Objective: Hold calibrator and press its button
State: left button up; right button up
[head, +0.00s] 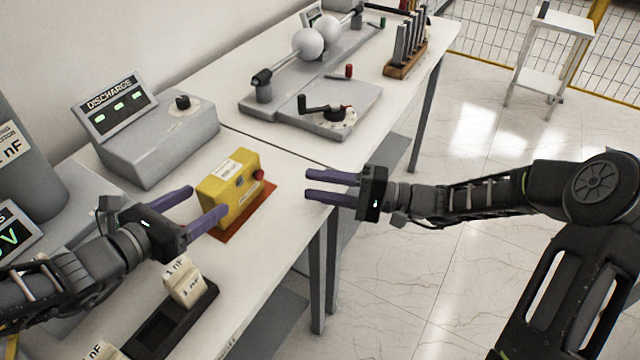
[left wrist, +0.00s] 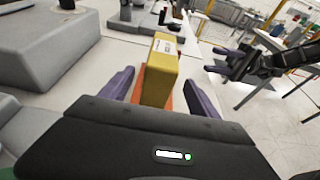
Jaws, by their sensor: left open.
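The calibrator is a yellow box (head: 228,192) with a white label and a red button (head: 258,174) on its right face. It stands upright on a red-brown mat (head: 240,224) on the table. My left gripper (head: 208,204) is open, its purple fingers pointing at the box. In the left wrist view the yellow box (left wrist: 160,75) stands ahead, between the lines of the two fingers (left wrist: 160,88); contact cannot be told. My right gripper (head: 308,186) is right of the box, past the table edge, its fingers apart and empty, pointing toward the button side. It also shows in the left wrist view (left wrist: 212,60).
A grey discharge unit (head: 160,140) stands behind the box. A black tray (head: 165,325) with a cream 1 nF block (head: 183,284) lies in front. A sphere-gap device (head: 310,95) and a wooden rack (head: 405,68) stand on the far table.

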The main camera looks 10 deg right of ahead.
aim_at(226, 188)
pick_arm(q)
jog(key=shift+x, duration=3.95)
jog(key=shift+c, duration=0.5)
grip_shut()
pick_arm(e)
grip_shut()
